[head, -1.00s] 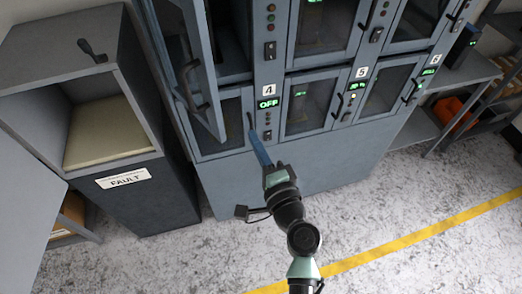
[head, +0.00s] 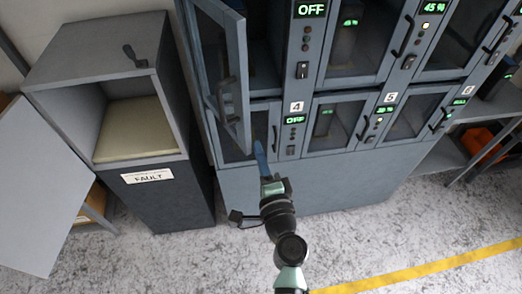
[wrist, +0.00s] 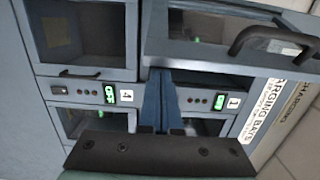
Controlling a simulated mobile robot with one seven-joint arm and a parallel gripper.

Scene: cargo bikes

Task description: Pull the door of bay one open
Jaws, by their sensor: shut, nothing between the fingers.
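The door of bay one (head: 238,105), a grey-framed glass door at the cabinet's upper left, stands partly open and swung out. Its dark handle (head: 225,98) is on its outer face; the handle also shows at upper right in the wrist view (wrist: 272,36). My gripper (head: 259,148) is shut and empty. It is just right of the door's lower free corner, in front of the lower bay marked 4. In the wrist view its blue fingers (wrist: 160,78) point at the door's end, apart from the handle. I cannot tell whether they touch the door.
The grey charging cabinet (head: 300,180) has several more bays with shut doors. A grey open-fronted locker marked FAULT (head: 195,200) stands close on the left, its door (head: 35,190) swung out. A shelf with an orange item (head: 482,143) is at right. The floor in front is clear.

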